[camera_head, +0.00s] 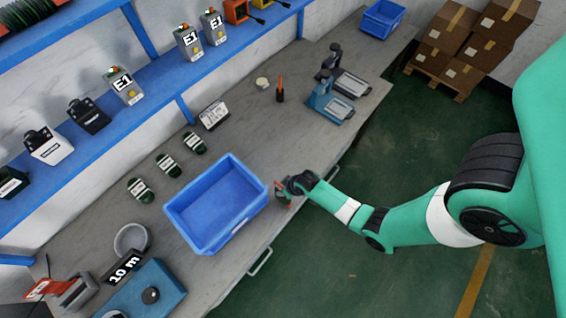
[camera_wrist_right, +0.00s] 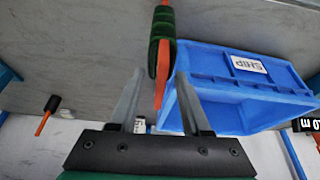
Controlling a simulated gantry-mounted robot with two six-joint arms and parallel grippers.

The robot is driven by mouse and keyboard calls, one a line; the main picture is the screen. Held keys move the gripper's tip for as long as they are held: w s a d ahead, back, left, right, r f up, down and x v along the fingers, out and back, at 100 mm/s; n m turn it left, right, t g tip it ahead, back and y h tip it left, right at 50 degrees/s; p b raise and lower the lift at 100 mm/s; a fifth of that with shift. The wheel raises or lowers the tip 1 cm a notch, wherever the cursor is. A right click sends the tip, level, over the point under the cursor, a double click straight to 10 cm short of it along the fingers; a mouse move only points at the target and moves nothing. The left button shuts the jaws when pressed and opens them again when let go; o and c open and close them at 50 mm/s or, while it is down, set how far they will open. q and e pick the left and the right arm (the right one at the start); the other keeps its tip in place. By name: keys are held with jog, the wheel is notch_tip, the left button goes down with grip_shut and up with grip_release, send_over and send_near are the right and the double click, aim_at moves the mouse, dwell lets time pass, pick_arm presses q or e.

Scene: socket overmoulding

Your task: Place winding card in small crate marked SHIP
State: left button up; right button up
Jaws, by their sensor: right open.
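The blue crate (camera_head: 216,242) stands on the workbench; its white label reads SHIP in the right wrist view, where the crate (camera_wrist_right: 235,88) is on the right. A winding card (camera_wrist_right: 162,48), orange with dark green winding, appears nearly edge-on in that view. Its orange end lies between the fingers of my open right gripper (camera_wrist_right: 160,95), with gaps visible on both sides. In the head view my right gripper (camera_head: 284,190) is just right of the crate, outside it at the bench edge. Red and green show there, partly hidden by the gripper. My left gripper is out of view.
Several green wound bundles (camera_head: 168,165) lie behind the crate on the bench (camera_head: 255,125). A grey bowl (camera_head: 131,238), a 10 m sign (camera_head: 121,268) and a blue device (camera_head: 150,288) are left of the crate. An orange-tipped tool (camera_head: 280,92) stands farther back.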

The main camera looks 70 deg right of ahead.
jog(key=b+x, duration=0.2)
jog(key=x, duration=0.2)
jog(key=shift+f, duration=0.4)
grip_shut()
jog(key=shift+w, duration=0.1)
dwell(0.9)
